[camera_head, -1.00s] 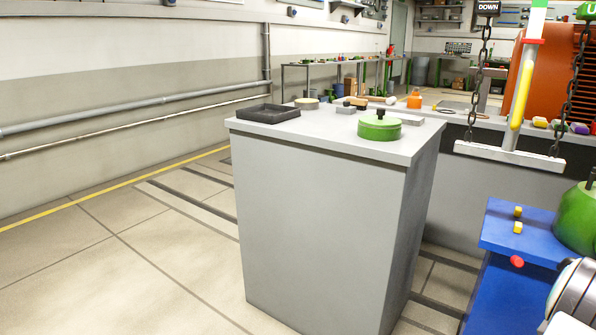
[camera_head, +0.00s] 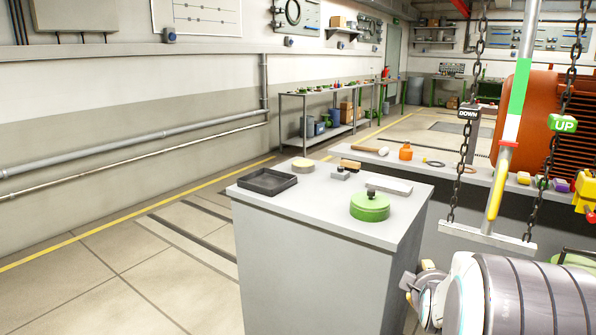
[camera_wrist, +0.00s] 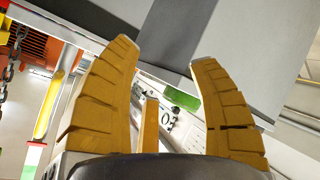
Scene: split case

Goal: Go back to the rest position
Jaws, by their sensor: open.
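In the head view my arm, white and grey, lies across the lower right corner, to the right of the grey cabinet (camera_head: 290,270). The fingers cannot be made out there.
A black tray (camera_head: 267,182), green lidded pot (camera_head: 369,206), grey block (camera_head: 389,185) and round tan piece (camera_head: 303,165) stand on the cabinet. A white crossbar (camera_head: 487,238) hangs on chains near my arm. Floor at left is clear.

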